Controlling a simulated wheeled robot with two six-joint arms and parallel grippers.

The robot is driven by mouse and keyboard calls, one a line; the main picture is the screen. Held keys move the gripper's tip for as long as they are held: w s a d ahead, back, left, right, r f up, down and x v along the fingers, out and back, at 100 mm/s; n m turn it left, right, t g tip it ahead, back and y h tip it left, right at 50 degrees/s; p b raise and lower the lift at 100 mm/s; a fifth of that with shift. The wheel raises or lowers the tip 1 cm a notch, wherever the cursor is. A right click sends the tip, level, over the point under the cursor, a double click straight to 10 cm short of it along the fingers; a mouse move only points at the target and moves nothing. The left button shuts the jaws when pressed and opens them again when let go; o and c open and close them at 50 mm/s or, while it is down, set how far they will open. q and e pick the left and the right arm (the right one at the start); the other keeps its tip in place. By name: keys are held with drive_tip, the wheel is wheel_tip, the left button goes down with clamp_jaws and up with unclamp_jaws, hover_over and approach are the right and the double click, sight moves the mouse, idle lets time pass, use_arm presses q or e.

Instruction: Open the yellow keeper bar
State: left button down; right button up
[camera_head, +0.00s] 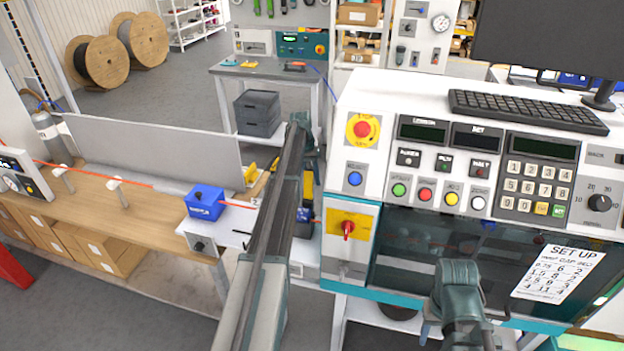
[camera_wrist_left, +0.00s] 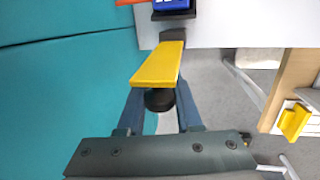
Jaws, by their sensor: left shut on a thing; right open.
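The yellow keeper bar (camera_wrist_left: 158,64) shows in the left wrist view, sticking out from a dark mount at the edge of a white surface. My left gripper (camera_wrist_left: 158,98) has one finger on each side of its near end and is shut on it. A round black part lies just below the bar between the fingers. In the head view my left arm hides most of that spot, and a small yellow patch (camera_head: 308,184) beside the arm may be the bar. My right arm's fingers do not show.
A white control console with a keypad (camera_head: 535,185) and red knob (camera_head: 347,229) stands right of my left arm. A wooden bench (camera_head: 115,205) on the left carries a blue box (camera_head: 205,202) with an orange-red cable. Teal panelling (camera_wrist_left: 60,75) is close on the left in the wrist view.

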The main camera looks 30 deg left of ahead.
use_arm(q)
drive_tip(key=shift+s+d, duration=0.1)
drive_tip(key=c, duration=0.6)
unclamp_jaws()
drive_tip(key=shift+f, duration=0.1)
drive_tip(key=p+v, duration=1.3)
drive_tip(key=v, duration=0.1)
drive_tip(key=shift+f, duration=0.15)
